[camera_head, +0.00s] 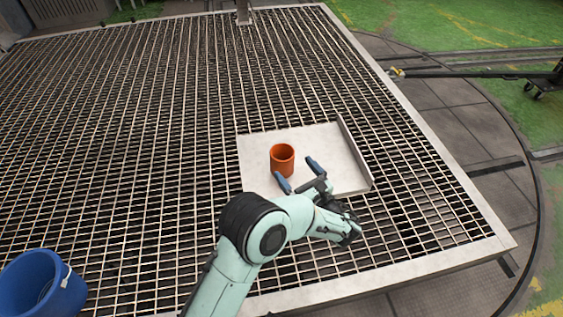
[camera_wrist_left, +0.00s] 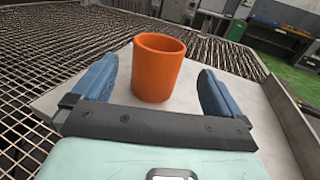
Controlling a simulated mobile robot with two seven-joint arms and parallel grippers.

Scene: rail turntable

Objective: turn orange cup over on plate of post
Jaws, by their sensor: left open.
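The orange cup (camera_head: 282,160) stands upright, mouth up, on a pale flat plate (camera_head: 255,150) with a raised edge along its right side. My left gripper (camera_head: 298,173) is open just in front of the cup, low over the plate, with its blue fingers apart. In the left wrist view the cup (camera_wrist_left: 158,68) shows between the two fingers and beyond the gripper's dark bar; the fingers do not appear to touch it. A grey post (camera_head: 243,12) rises at the top of the head view. My right gripper is not in view.
The plate lies on a wide metal grating (camera_head: 150,130) with a pale frame. A blue bucket (camera_head: 40,285) is at the lower left. The grating to the left of the plate is clear. A dark bar (camera_head: 480,74) sits beyond the right edge.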

